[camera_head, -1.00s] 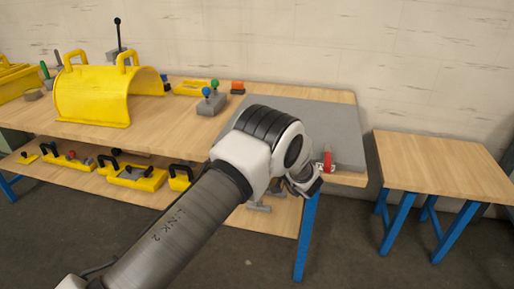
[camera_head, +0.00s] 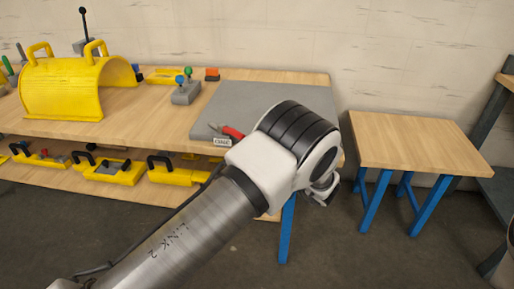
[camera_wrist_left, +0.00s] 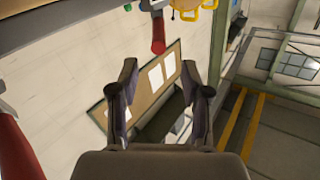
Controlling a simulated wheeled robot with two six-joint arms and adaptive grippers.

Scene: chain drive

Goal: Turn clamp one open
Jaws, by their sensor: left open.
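Clamp one (camera_head: 232,132) shows in the head view as a red handle lying low at the front of the grey plate, beside a small label (camera_head: 222,142) that reads ONE. My arm hides the plate's front right part. My left gripper (camera_head: 325,190) is right of the clamp, beyond the plate's front right corner, mostly hidden behind its wrist. In the left wrist view, my left gripper (camera_wrist_left: 158,72) is open and empty. That view shows a red handle (camera_wrist_left: 158,46) beyond the fingertips and another (camera_wrist_left: 16,142) at the left edge; I cannot tell which clamp each belongs to.
The grey plate (camera_head: 250,98) lies on the workbench's right end. A yellow guard (camera_head: 60,90) and a grey block with coloured knobs (camera_head: 186,92) stand left of it. A small wooden table (camera_head: 420,142) stands to the right. Yellow trays (camera_head: 115,172) line the lower shelf.

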